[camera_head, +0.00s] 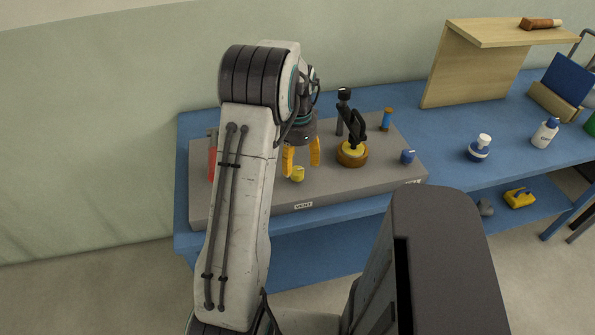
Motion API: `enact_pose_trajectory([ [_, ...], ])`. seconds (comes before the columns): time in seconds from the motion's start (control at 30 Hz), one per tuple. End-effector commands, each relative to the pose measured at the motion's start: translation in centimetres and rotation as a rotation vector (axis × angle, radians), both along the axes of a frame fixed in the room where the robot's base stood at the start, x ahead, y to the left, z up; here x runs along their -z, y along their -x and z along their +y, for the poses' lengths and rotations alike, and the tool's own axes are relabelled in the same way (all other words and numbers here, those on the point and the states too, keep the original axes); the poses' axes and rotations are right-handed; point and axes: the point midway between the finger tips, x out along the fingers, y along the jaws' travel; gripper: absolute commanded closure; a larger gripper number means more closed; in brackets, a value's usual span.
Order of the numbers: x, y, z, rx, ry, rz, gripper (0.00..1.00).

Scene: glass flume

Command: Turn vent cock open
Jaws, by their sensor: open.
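My gripper (301,158) has two yellow-orange fingers, apart and pointing down over the grey panel (250,195) on the blue table. A small yellow round fitting (298,174), which looks like the vent cock, sits on the panel just below and in front of the fingertips. Nothing shows between the fingers. I cannot tell whether either finger touches the fitting, nor which way the cock is turned. A white label reading VENT (303,206) is on the panel's front face below it.
A black-handled fitting on a round brass base (351,155) stands to the right. A blue knob (407,156) and an orange-and-blue post (387,119) are farther right. A red part (212,163) shows left of my arm. A wooden stand (470,70) and bottles occupy the table's right side.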

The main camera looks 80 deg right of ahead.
Motion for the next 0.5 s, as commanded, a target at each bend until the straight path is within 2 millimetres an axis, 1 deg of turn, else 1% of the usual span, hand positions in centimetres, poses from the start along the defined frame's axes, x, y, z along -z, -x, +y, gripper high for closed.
enact_pose_trajectory([
  [0.03, 0.8, 0.0, 0.1, -0.001, -0.005, 0.000, 0.39],
  [0.2, 2.7, 0.0, 0.1, -0.002, -0.005, 0.000, 0.39],
  [0.4, 4.1, 0.0, 0.0, -0.003, -0.001, 0.000, 0.39],
  [0.5, 4.4, 0.0, 0.0, -0.003, -0.001, 0.000, 0.39],
])
